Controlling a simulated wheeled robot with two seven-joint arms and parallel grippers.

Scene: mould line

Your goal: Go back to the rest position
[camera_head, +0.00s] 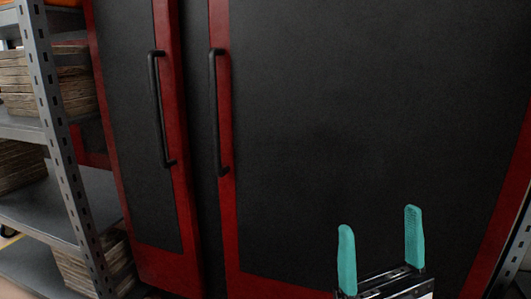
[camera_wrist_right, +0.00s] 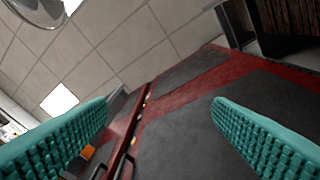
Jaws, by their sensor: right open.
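My right gripper (camera_head: 380,251) has teal fingers and shows at the bottom right of the head view, in front of the right door of the cabinet. Its fingers stand apart and point up, with nothing between them. In the right wrist view the two teal textured fingers (camera_wrist_right: 160,140) are also wide apart and empty. My left gripper is in neither view. The large cabinet (camera_head: 370,110) has dark grey doors with red frames, and both doors look shut.
Two black vertical handles, the left one (camera_head: 158,110) and the right one (camera_head: 217,110), sit on the doors. A grey metal shelf (camera_head: 62,150) with stacked wooden pieces (camera_head: 40,85) stands at the left. Part of another metal upright (camera_head: 517,245) shows at the right edge.

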